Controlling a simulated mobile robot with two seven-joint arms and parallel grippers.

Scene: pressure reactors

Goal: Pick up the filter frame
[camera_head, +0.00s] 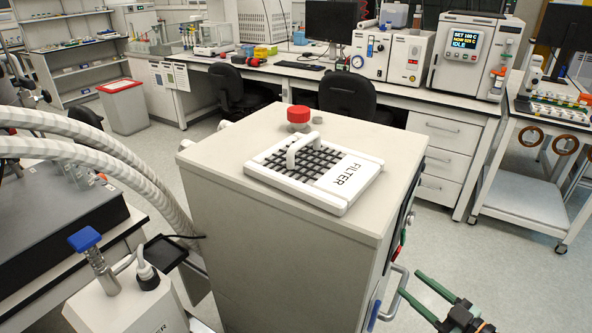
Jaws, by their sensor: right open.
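The filter frame (347,177) is a white square frame with a dark grid, an arched white handle and the word FILTER on its right side. It lies flat on top of a beige cabinet (225,160). My right gripper (411,284), with green fingers, is at the bottom right of the head view. It is open and empty, in front of the cabinet's right side and apart from the filter frame. My left gripper is not in view.
A red knob (298,115) stands on the cabinet top behind the frame. A grey handle (396,291) sticks out from the cabinet's right side, near my right gripper. Thick ribbed hoses (115,165) run on the left. Open floor (480,262) lies to the right.

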